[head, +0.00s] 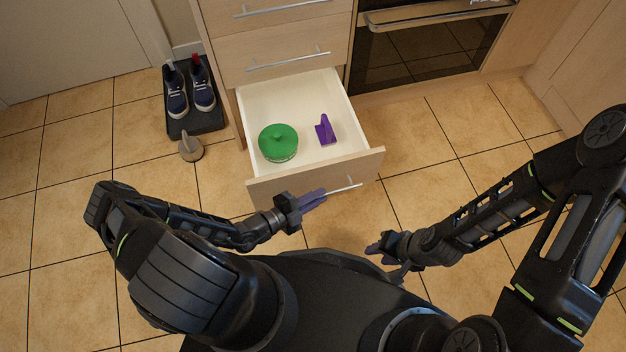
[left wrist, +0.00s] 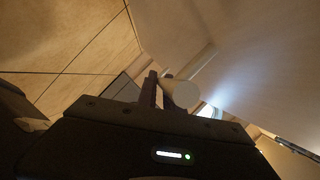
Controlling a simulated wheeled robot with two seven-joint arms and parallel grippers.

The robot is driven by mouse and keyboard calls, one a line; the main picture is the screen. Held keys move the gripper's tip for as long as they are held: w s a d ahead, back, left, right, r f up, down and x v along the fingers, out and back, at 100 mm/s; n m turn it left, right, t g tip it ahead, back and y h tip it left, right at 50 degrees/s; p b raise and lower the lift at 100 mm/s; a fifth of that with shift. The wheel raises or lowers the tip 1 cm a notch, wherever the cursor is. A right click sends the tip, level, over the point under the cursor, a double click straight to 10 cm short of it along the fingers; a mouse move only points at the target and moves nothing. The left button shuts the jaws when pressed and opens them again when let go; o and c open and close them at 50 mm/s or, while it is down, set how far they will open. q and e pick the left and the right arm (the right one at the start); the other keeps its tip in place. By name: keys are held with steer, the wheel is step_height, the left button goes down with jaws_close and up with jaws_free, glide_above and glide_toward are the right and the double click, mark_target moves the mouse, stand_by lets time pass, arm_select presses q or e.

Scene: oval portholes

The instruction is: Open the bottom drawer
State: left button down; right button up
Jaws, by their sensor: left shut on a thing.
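The bottom drawer (head: 262,191) stands pulled well out of the wooden cabinet, with its white inside showing. A green round lidded pot (head: 278,143) and a purple object (head: 325,130) are in it. My left gripper (head: 314,199) is at the drawer's front, shut on its silver bar handle (head: 346,188). In the left wrist view, the pale rounded end of the handle (left wrist: 186,94) shows beside the finger (left wrist: 148,92); the grip itself is partly hidden. My right gripper (head: 381,260) is empty above the floor, right of the left one, its fingers apart.
Shut drawers (head: 285,50) are above the open one. An oven (head: 415,50) is to the right. Blue shoes on a dark mat (head: 197,123) and a grey doorstop-like object (head: 190,149) are left of the drawer. The tiled floor right of the drawer is clear.

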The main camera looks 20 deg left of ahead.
arm_select(q)
steer(key=shift+s+d, duration=0.5)
steer(key=shift+s, duration=0.35)
arm_select(e)
steer(key=shift+s+d+r, duration=0.1)
steer(key=shift+s+r, duration=0.1)
steer(key=shift+s, duration=0.1)
arm_select(q)
steer(key=c, duration=1.5)
jaws_free()
steer(key=shift+a, duration=0.1)
steer(key=p+v, duration=0.1)
steer(key=v, duration=0.6)
steer(key=shift+s+a+r, duration=0.15)
steer(key=shift+s, duration=0.15)
arm_select(e)
steer(key=shift+s+r, duration=0.15)
steer(key=shift+r, duration=0.4)
arm_select(q)
steer(key=shift+p, duration=0.3)
arm_select(e)
steer(key=shift+r, duration=0.1)
